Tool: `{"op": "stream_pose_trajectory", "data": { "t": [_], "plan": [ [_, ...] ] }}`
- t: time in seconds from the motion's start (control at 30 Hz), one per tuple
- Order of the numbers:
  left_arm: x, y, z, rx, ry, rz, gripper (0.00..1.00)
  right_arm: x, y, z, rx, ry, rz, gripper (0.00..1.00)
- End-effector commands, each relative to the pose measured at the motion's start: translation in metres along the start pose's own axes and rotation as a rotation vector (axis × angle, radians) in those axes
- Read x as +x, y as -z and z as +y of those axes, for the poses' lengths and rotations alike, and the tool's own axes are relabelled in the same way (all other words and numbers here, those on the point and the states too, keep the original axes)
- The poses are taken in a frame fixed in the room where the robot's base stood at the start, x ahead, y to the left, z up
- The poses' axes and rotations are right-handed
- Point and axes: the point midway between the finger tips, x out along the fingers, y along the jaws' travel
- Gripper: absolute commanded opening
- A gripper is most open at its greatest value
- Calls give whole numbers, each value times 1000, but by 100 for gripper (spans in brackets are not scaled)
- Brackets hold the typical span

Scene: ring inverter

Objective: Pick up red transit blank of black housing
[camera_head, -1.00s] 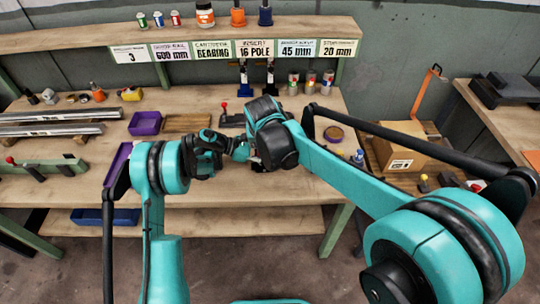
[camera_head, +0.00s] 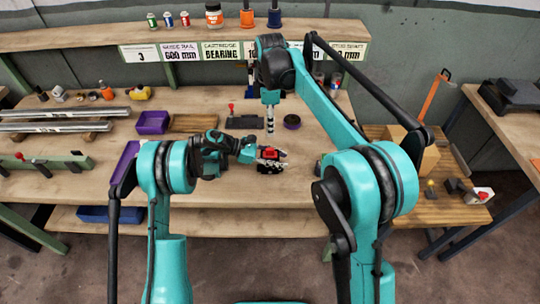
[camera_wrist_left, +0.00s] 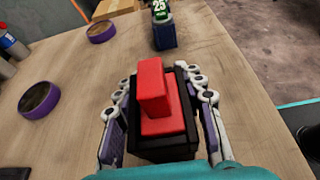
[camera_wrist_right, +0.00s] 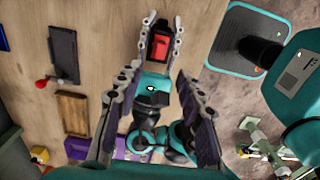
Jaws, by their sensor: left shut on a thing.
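The black housing (camera_wrist_left: 165,140) sits between the fingers of my left gripper (camera_wrist_left: 160,104), which is shut on it. The red transit blank (camera_wrist_left: 154,92) is a stepped red block standing out of the housing's top. In the head view the red blank (camera_head: 269,152) shows in my left gripper (camera_head: 270,158), over the front middle of the bench. My right gripper (camera_head: 270,128) points down behind it, apart from it. In the right wrist view my right gripper (camera_wrist_right: 153,76) is open and empty, with the housing and red blank (camera_wrist_right: 160,45) beyond its fingertips.
A purple ring (camera_head: 291,121) and a dark plate (camera_head: 245,122) lie behind the grippers. A wooden board (camera_head: 193,123) and a purple tray (camera_head: 152,122) are at left. Metal rails (camera_head: 60,118) lie farther left.

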Motion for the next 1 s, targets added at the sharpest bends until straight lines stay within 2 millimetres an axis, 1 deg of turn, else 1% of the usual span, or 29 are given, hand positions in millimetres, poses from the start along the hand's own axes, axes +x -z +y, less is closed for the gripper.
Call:
{"op": "stream_pose_trajectory", "data": {
  "t": [0.1, 0.2, 0.3, 0.47, 0.7, 0.83, 1.0],
  "plan": [
    [0, 0, 0, 0, 0, 0, 0, 22, 0, 0, -3, 1, 0, 38],
    [0, 0, 0, 0, 0, 0, 0, 40, 0, 0, -3, 1, 0, 38],
    [0, 0, 0, 0, 0, 0, 0, 52, 0, 0, -2, 0, 0, 38],
    [0, 0, 0, 0, 0, 0, 0, 64, 0, 0, -1, 0, 0, 38],
    [0, 0, 0, 0, 0, 0, 0, 100, 1, 0, -1, 0, 0, 38],
    [0, 0, 0, 0, 0, 0, 0, 110, 1, 0, -1, 0, 0, 38],
    [0, 0, 0, 0, 0, 1, 0, 111, 1, 0, -1, 0, 0, 38]
  ]
}}
